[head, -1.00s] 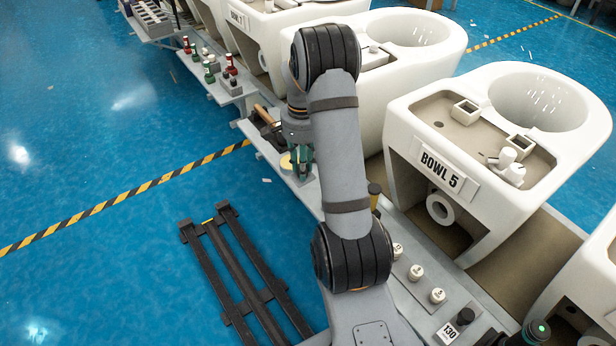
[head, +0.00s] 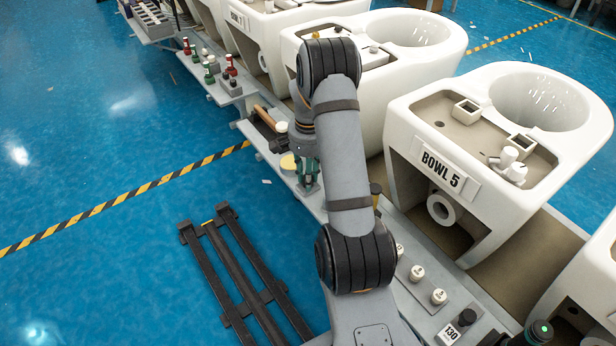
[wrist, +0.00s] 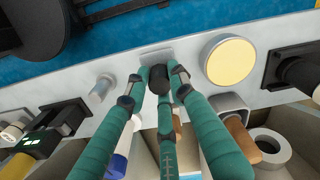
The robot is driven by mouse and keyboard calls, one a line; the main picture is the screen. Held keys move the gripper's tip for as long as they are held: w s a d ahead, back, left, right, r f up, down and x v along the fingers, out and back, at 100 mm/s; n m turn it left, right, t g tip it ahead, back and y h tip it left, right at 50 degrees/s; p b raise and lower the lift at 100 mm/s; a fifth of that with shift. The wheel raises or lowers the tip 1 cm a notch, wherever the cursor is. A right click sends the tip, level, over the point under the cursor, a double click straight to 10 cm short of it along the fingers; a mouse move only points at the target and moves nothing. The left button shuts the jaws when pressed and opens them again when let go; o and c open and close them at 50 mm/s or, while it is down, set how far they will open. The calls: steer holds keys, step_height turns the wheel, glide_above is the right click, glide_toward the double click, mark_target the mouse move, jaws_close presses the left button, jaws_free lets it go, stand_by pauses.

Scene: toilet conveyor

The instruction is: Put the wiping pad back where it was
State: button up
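My gripper (wrist: 160,78) has green fingers with grey and black tips. In the wrist view the fingers converge over the pale ledge, around a dark rounded piece (wrist: 184,75) and close to a flat grey plate (wrist: 157,55). This plate may be the wiping pad; I cannot be sure. Whether the fingers touch or grip it is unclear. A round yellow-topped disc (wrist: 230,61) lies on the ledge to the right of the fingertips. In the head view my gripper (head: 307,172) is low over the ledge, just right of the yellow disc (head: 289,162).
White toilet bowls, including BOWL 5 (head: 440,170), stand right of the ledge. Red and green bottles (head: 229,66) stand further back. In the wrist view, a pale cylinder (wrist: 101,89) stands left of the fingers and a dark box (wrist: 294,65) right. A dark rack (head: 245,280) lies on the blue floor.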

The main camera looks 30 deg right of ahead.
steer(key=o, duration=0.4)
step_height(320, 180, up, 12)
steer(key=p, duration=0.2)
steer(key=shift+r+p, duration=0.2)
steer(key=shift+p, duration=0.1)
